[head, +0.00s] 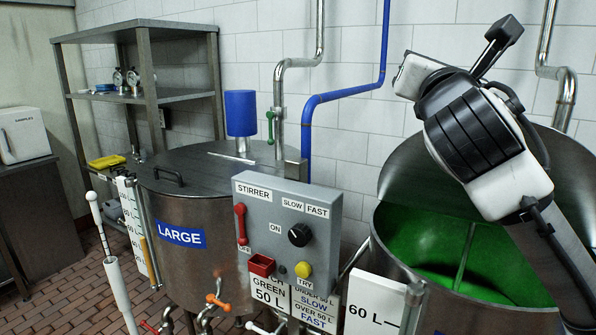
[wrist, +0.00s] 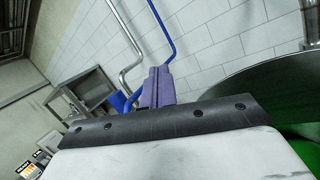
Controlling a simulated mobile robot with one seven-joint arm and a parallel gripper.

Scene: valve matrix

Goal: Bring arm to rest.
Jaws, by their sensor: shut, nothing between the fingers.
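My arm (head: 480,150) rises at the right of the head view, bent in front of the open vat. The wrist's dark edge and white casing fill the lower part of that view.
The open steel vat (head: 455,312) holding green liquid (head: 430,243) stands below my arm. The closed LARGE tank (head: 200,215), grey stirrer box (head: 262,222), blue pipe (head: 345,92) and steel shelf (head: 150,98) stand left. Brick floor (head: 75,300) is partly free at lower left.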

